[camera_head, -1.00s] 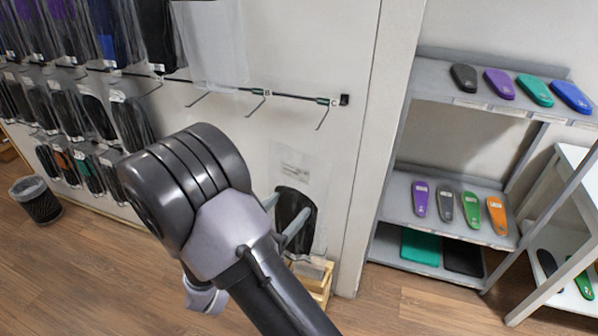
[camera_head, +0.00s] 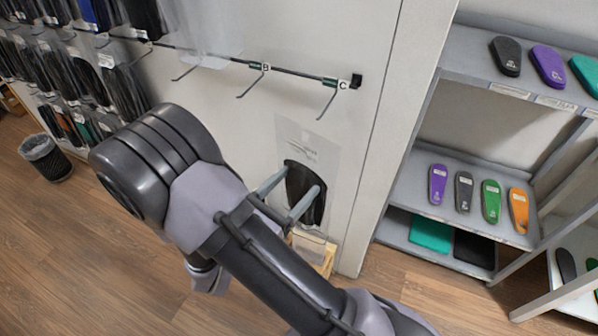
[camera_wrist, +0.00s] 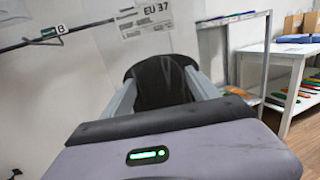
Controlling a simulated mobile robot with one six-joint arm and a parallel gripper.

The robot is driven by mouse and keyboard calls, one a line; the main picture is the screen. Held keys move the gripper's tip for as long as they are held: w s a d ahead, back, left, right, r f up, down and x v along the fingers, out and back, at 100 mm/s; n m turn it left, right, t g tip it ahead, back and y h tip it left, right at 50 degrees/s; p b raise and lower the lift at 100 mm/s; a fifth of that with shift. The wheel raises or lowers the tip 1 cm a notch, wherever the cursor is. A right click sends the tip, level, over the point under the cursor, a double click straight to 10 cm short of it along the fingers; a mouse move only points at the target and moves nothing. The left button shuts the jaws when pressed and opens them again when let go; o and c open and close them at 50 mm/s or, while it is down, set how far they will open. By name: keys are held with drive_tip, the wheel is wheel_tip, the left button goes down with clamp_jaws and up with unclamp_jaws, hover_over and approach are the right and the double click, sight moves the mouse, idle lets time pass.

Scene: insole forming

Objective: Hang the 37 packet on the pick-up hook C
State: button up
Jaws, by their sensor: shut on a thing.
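The 37 packet (camera_head: 305,150) is a clear bag with a dark insole inside; its label reads EU 37 in the wrist view (camera_wrist: 147,17). My gripper (camera_head: 293,199) is shut on the packet across the dark insole, and the packet hangs upright in front of the white wall. The pick-up hook C (camera_head: 328,103) juts from the dark rail at its right end, above and slightly right of the packet. It is empty, and the packet is apart from it. In the wrist view the fingers (camera_wrist: 165,92) are on either side of the insole.
The empty hook B (camera_head: 252,82) is left of C and also shows in the wrist view (camera_wrist: 48,35). Several packets (camera_head: 85,70) hang at the left. A grey shelf (camera_head: 415,195) with coloured insoles stands right.

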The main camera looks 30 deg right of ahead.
drive_tip(key=w+d+f+b, duration=0.1)
drive_tip(key=w+d+b, duration=0.1)
drive_tip(key=w+d, duration=0.3)
drive_tip(key=shift+w+d+f, duration=0.2)
drive_tip(key=shift+d+f, duration=0.1)
drive_tip(key=shift+d, duration=0.65)
idle(0.4)
drive_tip(key=o, duration=2)
